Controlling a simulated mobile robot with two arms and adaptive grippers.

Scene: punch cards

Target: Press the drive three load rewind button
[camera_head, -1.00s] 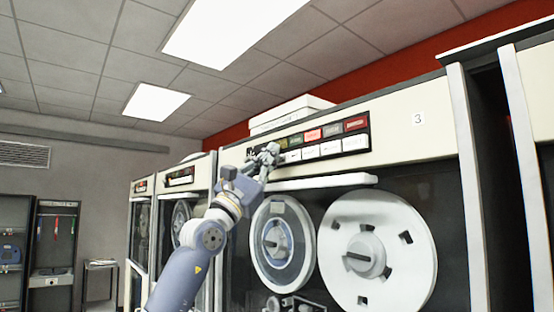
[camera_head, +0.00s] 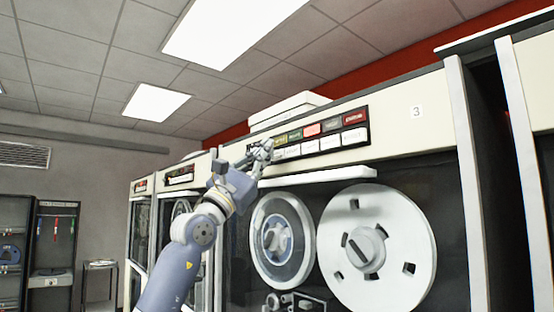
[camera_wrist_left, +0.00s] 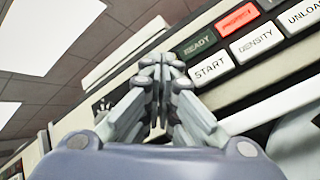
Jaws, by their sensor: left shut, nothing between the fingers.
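Drive three, marked with a 3 (camera_head: 417,112), has a black button panel (camera_head: 367,122) on its upper front. Its top row has coloured keys, among them the green READY key (camera_wrist_left: 198,46) and a red key (camera_wrist_left: 237,19). The bottom row has white keys: START (camera_wrist_left: 211,70), DENSITY (camera_wrist_left: 257,42) and UNLOAD (camera_wrist_left: 303,14). No load rewind label is readable; the panel left of START is hidden behind my fingers. My left gripper (camera_head: 265,148) is shut and empty at the panel's left end. In the wrist view its fingertips (camera_wrist_left: 162,62) overlap that area; I cannot tell whether they touch.
A white ledge (camera_head: 320,176) juts out below the panel, close to my gripper. Two tape reels (camera_head: 378,248) sit beneath it. More drives (camera_head: 180,185) stand to the left. A white box (camera_head: 290,108) lies on top of drive three.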

